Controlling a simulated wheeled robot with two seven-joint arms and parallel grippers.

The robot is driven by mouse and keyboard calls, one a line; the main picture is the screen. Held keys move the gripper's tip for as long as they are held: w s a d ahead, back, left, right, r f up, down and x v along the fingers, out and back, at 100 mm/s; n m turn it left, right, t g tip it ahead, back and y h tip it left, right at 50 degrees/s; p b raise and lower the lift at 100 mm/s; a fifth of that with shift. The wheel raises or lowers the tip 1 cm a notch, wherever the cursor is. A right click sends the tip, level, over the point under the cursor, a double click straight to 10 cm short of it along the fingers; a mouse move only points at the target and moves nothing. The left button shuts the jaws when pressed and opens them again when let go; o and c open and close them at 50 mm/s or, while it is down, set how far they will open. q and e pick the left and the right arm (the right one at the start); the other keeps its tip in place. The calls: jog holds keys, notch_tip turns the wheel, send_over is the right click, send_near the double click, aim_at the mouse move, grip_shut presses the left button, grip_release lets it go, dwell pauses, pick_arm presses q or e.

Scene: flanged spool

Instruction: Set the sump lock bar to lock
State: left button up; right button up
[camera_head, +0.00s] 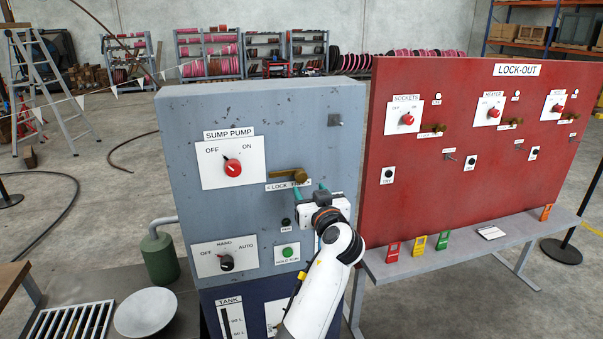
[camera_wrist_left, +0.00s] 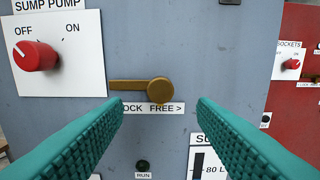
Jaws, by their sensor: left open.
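My left gripper (camera_head: 311,198) is open and empty, in front of the panel just below and right of the bar. In the left wrist view its teal fingers (camera_wrist_left: 160,110) spread either side of the hub, apart from it. My right gripper is not in view.
The red SUMP PUMP knob (camera_head: 232,167) points toward OFF. Below are a HAND/AUTO selector (camera_head: 226,262) and a green button (camera_head: 288,252). A red LOCK-OUT board (camera_head: 450,170) stands to the right, above a bench (camera_head: 460,255) with coloured tags. A grey bowl (camera_head: 145,312) stands lower left.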

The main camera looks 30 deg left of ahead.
aim_at(302, 179)
pick_arm(q)
jog(key=p+x, duration=0.2)
jog(key=x, duration=0.5)
jog(key=shift+w+a, duration=0.15)
jog(key=shift+w, duration=0.1)
jog(key=shift+w+a, duration=0.3)
jog(key=shift+a, duration=0.1)
